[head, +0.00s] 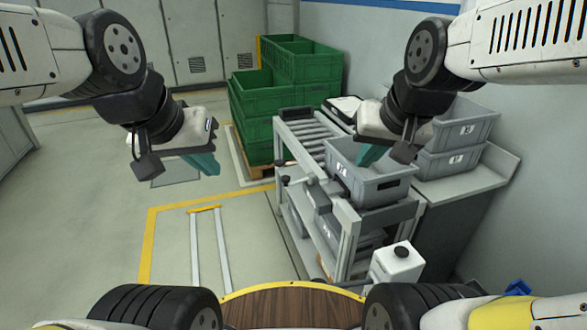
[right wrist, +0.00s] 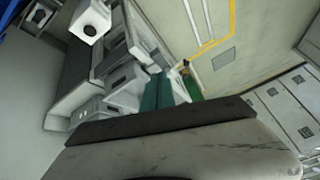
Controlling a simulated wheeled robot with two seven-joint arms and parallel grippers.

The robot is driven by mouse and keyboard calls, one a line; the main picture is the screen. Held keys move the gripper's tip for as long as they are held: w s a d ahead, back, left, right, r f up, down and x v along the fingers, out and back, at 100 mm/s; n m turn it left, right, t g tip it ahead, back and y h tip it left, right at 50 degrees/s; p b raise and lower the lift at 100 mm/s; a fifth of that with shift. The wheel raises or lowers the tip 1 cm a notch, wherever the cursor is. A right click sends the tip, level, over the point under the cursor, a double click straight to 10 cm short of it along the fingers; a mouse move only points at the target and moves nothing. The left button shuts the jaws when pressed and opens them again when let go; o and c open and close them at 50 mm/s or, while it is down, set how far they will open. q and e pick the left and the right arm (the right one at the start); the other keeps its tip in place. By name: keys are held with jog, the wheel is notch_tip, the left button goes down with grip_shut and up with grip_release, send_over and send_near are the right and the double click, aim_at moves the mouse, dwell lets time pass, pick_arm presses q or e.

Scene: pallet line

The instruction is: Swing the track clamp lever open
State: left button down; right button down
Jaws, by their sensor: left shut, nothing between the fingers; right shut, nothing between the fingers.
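What looks like the track clamp (head: 325,192) is a dark and grey fitting on the near left side of the roller rack, left of a grey crate (head: 370,182). Its lever cannot be told apart clearly; a small black knob (head: 285,180) sticks out on its left. My left gripper (head: 206,164) has teal fingers, shut and empty, in the air over the floor left of the rack. My right gripper (head: 370,156) is shut and empty, in front of the grey crate in the picture. Its teal fingers also show in the right wrist view (right wrist: 162,92).
Green crates (head: 285,90) stand stacked on a pallet behind the rack. More grey crates (head: 460,135) stand on a side bench at right. A white box with a black knob (head: 400,262) stands near the front. Floor (head: 180,240) at left is largely clear.

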jog(key=w+a+f+m+y, duration=0.1)
jog(key=w+a+f+m, duration=0.2)
jog(key=w+f, duration=0.7)
jog(key=w+a+f+m+y, duration=0.2)
jog(key=w+a+f+m, duration=0.2)
jog(key=w+f+m, duration=0.3)
jog(key=w+f, duration=0.3)
jog(key=w, duration=0.3)
jog(key=shift+f+t, duration=0.35)
jog(key=shift+t, duration=0.05)
jog(key=shift+a+f, duration=0.1)
jog(key=shift+a, duration=0.05)
send_near(287, 184)
notch_tip(287, 184, down, 3)
jog(key=w, duration=0.2)
jog(key=shift+w+a+f, duration=0.2)
jog(key=shift+w+a, duration=0.15)
jog(key=shift+a, duration=0.4)
jog(key=shift+a, duration=0.1)
